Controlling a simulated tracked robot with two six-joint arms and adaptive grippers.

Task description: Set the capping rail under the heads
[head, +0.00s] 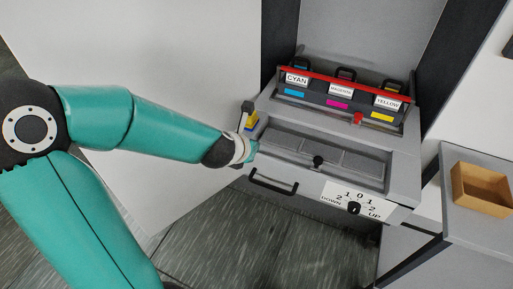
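Three ink heads labelled CYAN (296,79), MAGENTA (341,90) and YELLOW (387,101) stand in a row at the back of the grey machine, with a red bar (340,84) across them. In front lies a long grey recessed section (345,158) with a black knob (318,162); I cannot tell whether this is the capping rail. My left gripper (249,150) is at the machine's left end, beside a small yellow and blue part (251,121). Its fingers are too small and partly hidden, so I cannot tell whether they hold anything. My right gripper is out of view.
A dial (354,208) marked DOWN and UP sits on the front panel, its pointer hard to read. A black handle (273,182) is left of it. A red knob (358,118) is below the heads. An open cardboard box (483,206) stands on the right-hand grey surface (457,156).

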